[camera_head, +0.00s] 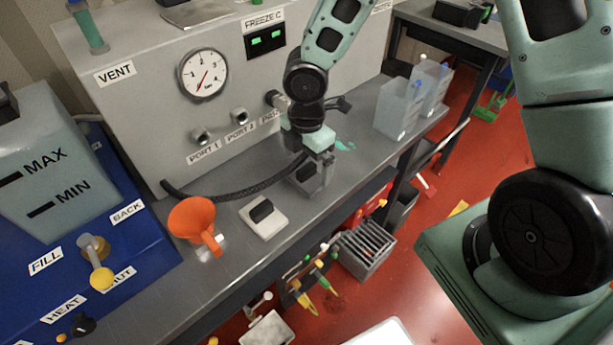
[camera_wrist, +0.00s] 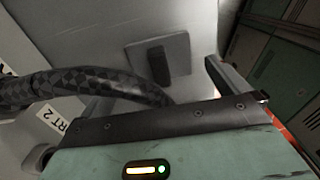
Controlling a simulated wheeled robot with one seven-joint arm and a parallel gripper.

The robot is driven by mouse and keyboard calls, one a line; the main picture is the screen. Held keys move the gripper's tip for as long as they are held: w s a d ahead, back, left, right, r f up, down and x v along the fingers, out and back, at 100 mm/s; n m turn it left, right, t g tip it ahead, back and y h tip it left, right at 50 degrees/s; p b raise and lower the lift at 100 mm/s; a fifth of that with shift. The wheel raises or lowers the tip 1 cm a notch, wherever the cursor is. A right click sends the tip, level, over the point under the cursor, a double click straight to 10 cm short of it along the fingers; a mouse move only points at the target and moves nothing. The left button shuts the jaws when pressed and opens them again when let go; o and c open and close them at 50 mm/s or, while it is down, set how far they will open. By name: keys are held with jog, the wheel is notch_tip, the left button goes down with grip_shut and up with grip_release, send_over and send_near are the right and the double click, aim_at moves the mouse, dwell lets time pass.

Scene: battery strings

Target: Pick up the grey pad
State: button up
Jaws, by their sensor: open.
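The grey pad (camera_head: 306,186), a flat square plate with a dark upright grip, lies on the steel bench below my gripper (camera_head: 318,160). It also shows in the wrist view (camera_wrist: 181,62), beyond the gripper body and left of the one finger clearly seen. My gripper points down, open, with nothing seen held in it. In the head view the fingers partly overlap the pad, so I cannot tell whether they touch it.
A black braided hose (camera_head: 245,189) runs along the bench to beside my gripper. A whitish pad with a black grip (camera_head: 272,222) and an orange funnel (camera_head: 192,218) stand to the left. Clear containers (camera_head: 397,108) stand to the right. The gauge panel (camera_head: 130,115) rises behind.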

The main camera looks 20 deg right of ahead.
aim_at(306, 167)
notch_tip(306, 167, down, 4)
jog(key=shift+r, duration=0.2)
jog(key=c, duration=0.9)
jog(key=shift+r, duration=0.15)
notch_tip(306, 167, up, 18)
jog(key=p, duration=0.2)
jog(key=shift+p, duration=0.3)
